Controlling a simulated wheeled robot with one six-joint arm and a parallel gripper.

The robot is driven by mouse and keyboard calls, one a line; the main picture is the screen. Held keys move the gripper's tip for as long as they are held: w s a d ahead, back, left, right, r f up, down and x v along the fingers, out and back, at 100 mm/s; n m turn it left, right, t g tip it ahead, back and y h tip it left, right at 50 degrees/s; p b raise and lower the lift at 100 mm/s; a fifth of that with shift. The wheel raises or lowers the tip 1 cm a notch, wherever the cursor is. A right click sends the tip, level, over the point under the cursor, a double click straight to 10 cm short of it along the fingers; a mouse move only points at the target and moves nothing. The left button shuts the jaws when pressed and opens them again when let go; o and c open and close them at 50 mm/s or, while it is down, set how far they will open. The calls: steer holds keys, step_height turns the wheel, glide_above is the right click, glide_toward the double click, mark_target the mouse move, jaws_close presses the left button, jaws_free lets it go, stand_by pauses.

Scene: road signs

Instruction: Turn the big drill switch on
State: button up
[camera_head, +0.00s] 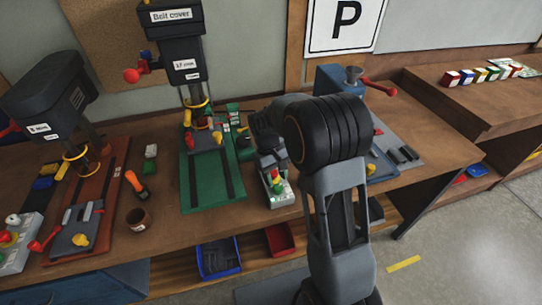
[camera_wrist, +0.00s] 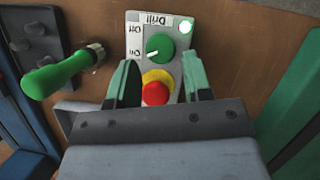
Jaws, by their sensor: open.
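The drill switch box (camera_head: 277,189) is a small grey panel on the bench, beside the green base plate of the big drill (camera_head: 182,62). The knob's white pointer faces left, toward small labels I cannot read surely. A red button (camera_wrist: 155,93) on a yellow ring sits nearer me. My gripper (camera_wrist: 158,68) is open, its green-tipped fingers on either side of the panel, apart from the knob.
A green-handled lever (camera_wrist: 58,76) stands left of the panel in the wrist view. A smaller drill (camera_head: 48,95) is at left, and a blue machine with a red handle (camera_head: 380,88) at right. Blue and red bins (camera_head: 219,257) sit below the bench.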

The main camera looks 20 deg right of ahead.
steer(key=v, duration=1)
steer(key=shift+r+b, duration=0.25)
steer(key=shift+b, duration=0.15)
